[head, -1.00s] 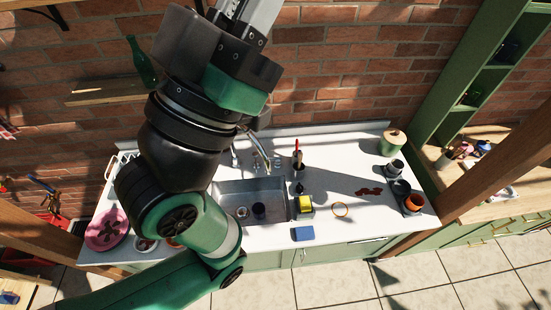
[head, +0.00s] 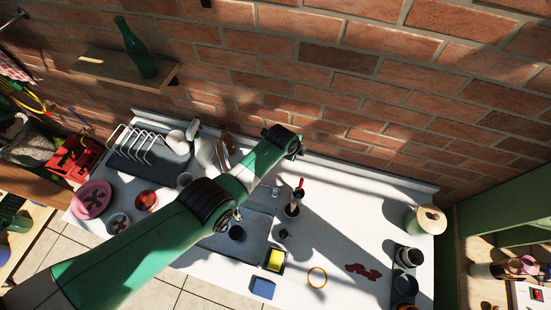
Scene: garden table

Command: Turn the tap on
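The sink (head: 258,222) is set into the white counter, partly covered by my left arm. A small metal fitting (head: 275,192), apparently part of the tap, shows just beyond the arm. The rest of the tap is hidden behind the arm, so I cannot tell the state of its handle. My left arm reaches in from the lower left across the sink toward the brick wall. Its gripper does not show. My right gripper does not show either.
A dish rack (head: 150,150), a pink plate (head: 92,199) and a red bowl (head: 146,200) stand left of the arm. A lidded pot (head: 426,219) stands at right.

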